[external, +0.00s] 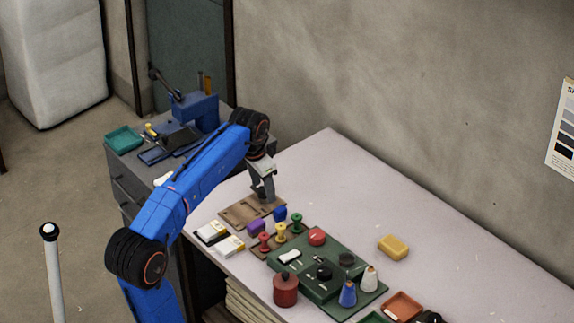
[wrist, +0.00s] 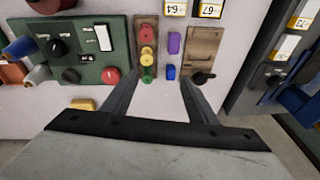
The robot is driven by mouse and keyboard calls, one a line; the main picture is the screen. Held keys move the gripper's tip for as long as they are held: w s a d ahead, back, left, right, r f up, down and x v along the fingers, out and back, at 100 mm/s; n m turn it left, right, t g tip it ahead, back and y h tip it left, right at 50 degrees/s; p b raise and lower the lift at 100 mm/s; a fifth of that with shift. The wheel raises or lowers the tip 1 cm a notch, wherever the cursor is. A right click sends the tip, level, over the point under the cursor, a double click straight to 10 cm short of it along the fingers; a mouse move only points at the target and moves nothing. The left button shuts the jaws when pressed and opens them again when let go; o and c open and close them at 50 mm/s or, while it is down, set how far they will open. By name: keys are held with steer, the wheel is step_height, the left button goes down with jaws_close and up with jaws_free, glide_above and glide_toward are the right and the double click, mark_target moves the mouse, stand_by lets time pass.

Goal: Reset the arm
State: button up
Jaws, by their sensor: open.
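My gripper (external: 264,188) hangs at the end of my blue arm over the back left part of the white table (external: 325,165), above a brown wooden board (external: 240,210). In the wrist view the two fingers of my gripper (wrist: 157,85) are spread wide, with nothing between their tips. Beyond them are a red, yellow and green set of knobs (wrist: 147,52) on a board, a purple block (wrist: 174,43) and a blue block (wrist: 170,72). The wooden board also shows there (wrist: 203,48), with a black part on it.
A green panel (external: 325,255) with knobs and a switch lies mid-table. A yellow block (external: 393,247) lies right of it, and a red pot (external: 286,290) stands at the front. White labelled boxes (external: 212,232) sit at the left edge. A grey cabinet with a blue tool (external: 200,110) adjoins the table.

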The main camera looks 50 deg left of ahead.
steer(key=s+d+f+t, duration=0.1)
steer(key=s+d+f, duration=0.6)
steer(key=s+f, duration=0.3)
steer(key=s+d+f+n+t, duration=0.1)
steer(key=s+d+f, duration=0.6)
steer(key=s+f, duration=0.4)
step_height(320, 180, down, 2)
steer(key=shift+s+d+f+h, duration=0.15)
steer(key=shift+s+d+h, duration=0.05)
steer(key=shift+d+h, duration=0.2)
